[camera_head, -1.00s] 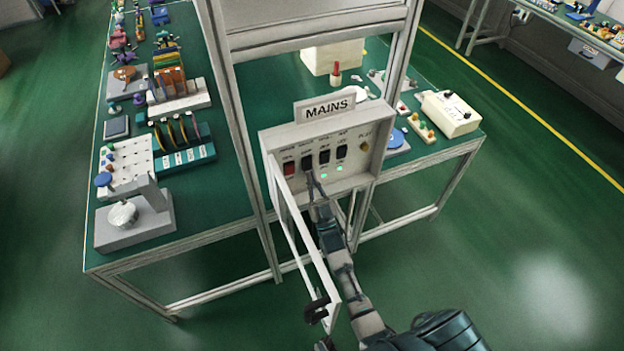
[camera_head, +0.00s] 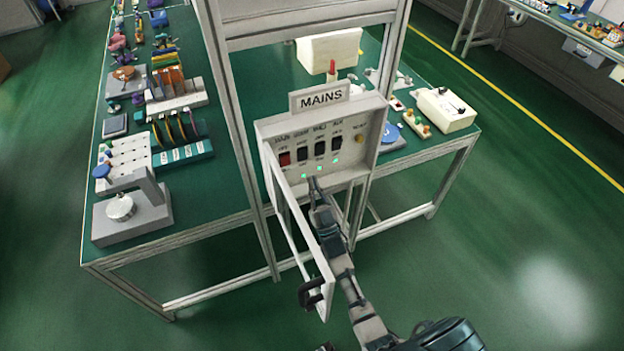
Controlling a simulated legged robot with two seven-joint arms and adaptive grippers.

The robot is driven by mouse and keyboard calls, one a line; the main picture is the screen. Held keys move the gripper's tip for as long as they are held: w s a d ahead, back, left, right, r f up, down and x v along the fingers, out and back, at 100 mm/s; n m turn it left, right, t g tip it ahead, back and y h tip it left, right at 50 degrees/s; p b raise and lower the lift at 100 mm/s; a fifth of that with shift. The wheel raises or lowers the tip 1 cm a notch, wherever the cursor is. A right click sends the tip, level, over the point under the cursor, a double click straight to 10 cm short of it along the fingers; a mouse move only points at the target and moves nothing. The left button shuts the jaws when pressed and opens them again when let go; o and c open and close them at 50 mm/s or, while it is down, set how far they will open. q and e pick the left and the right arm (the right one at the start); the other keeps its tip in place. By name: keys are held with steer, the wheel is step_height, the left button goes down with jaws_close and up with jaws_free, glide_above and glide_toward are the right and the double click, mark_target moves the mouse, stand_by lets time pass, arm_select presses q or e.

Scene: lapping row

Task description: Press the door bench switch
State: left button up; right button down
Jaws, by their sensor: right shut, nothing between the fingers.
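The switch panel (camera_head: 267,143) under the MAINS sign (camera_head: 320,97) stands at the bench frame. It carries a red rocker switch (camera_head: 284,158) at left and three black ones: the second (camera_head: 302,153), third (camera_head: 320,149) and fourth (camera_head: 336,143). Their labels are too small to read surely. Green lights glow below the three black switches. The panel's pale hinged door (camera_head: 306,233) hangs open, with a dark handle (camera_head: 311,294). My right gripper (camera_head: 313,182) is shut and empty, its tips just below the lights, apart from the switches. My left gripper is out of view.
The open door stands close left of my right arm. A metal frame post (camera_head: 238,120) rises left of the panel. The bench left holds a grey stand (camera_head: 133,215) and racks. Floor at right is clear.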

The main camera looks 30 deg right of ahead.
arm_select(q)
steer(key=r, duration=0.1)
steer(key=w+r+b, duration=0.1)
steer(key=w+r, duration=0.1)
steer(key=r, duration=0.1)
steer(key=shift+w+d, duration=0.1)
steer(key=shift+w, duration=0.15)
arm_select(e)
steer(key=s+f, duration=0.4)
steer(key=f, duration=0.3)
steer(key=shift+s+f, duration=0.3)
steer(key=shift+a, duration=0.2)
steer(key=shift+d+f, duration=0.1)
